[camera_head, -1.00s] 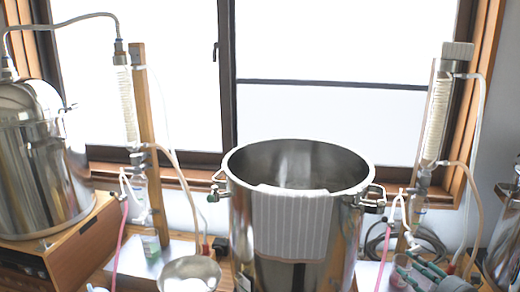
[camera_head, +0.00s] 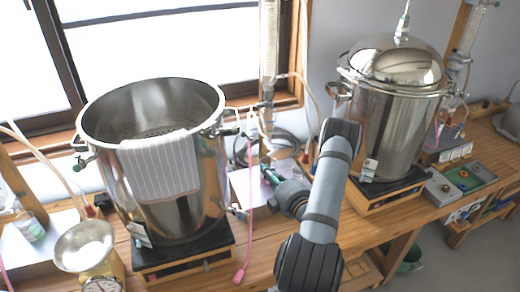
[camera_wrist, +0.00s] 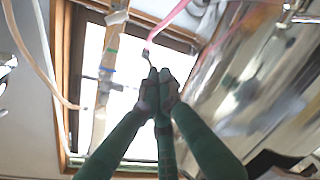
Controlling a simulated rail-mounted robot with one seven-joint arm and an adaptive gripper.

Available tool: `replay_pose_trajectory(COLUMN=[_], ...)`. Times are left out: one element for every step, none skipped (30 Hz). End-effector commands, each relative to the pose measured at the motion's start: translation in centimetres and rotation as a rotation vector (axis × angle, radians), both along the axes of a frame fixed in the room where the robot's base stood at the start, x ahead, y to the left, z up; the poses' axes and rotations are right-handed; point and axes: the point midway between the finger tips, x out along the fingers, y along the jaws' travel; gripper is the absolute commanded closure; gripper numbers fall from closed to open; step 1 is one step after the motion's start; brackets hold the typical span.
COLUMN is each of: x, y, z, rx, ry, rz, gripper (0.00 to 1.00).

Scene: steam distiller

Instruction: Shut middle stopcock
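My gripper (camera_head: 268,176) has dark green fingers and is right of the middle steel pot, low in front of the middle glassware. In the wrist view its fingertips (camera_wrist: 158,85) come close together; I cannot tell whether they touch or have anything between them. The middle glass column (camera_head: 268,40) stands upright by the window post. A small tap (camera_head: 236,211) juts from the right side of the middle pot (camera_head: 185,195). I cannot make out which fitting is the middle stopcock, or its handle's angle. A pink tube (camera_wrist: 170,20) ends just above the fingertips in the wrist view.
A domed steel pot (camera_head: 395,105) stands to the right on a black-topped wooden stand. A striped towel (camera_head: 160,167) hangs over the middle pot. A scale with a metal bowl (camera_head: 85,245) is at left. Thin tubes (camera_head: 249,180) hang near my gripper. The bench front is partly clear.

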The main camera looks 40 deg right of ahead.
Motion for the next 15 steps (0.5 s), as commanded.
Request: replay_pose_trajectory(x=[-0.3, -0.5, -0.6, -0.7, -0.8, -0.9, -0.8, -0.8, -0.7, -0.6, -0.5, -0.3, -0.1, 0.1, 0.4], y=[-1.4, -2.2, -3.1, -3.6, -4.0, -4.2, -4.3, -4.3, -4.3, -4.3, -4.4, -4.4, -4.4, -4.5, -4.5], z=[0.6, 0.9, 1.3, 1.4, 1.6, 1.6, 1.6, 1.6, 1.5, 1.5, 1.4, 1.3, 1.3, 1.2, 1.1], rx=[0.114, 0.181, 0.254, 0.300, 0.339, 0.377, 0.396, 0.409, 0.419, 0.421, 0.423, 0.419, 0.417, 0.415, 0.413], ry=[-0.038, -0.064, -0.094, -0.111, -0.126, -0.139, -0.144, -0.148, -0.151, -0.151, -0.152, -0.152, -0.153, -0.153, -0.153], rz=[-0.063, -0.098, -0.134, -0.154, -0.170, -0.181, -0.184, -0.184, -0.182, -0.181, -0.180, -0.177, -0.175, -0.174, -0.173], gripper=[1.00, 1.00, 1.00, 1.00, 1.00, 1.00, 1.00, 1.00, 1.00, 1.00, 1.00, 1.00, 1.00, 1.00, 1.00])
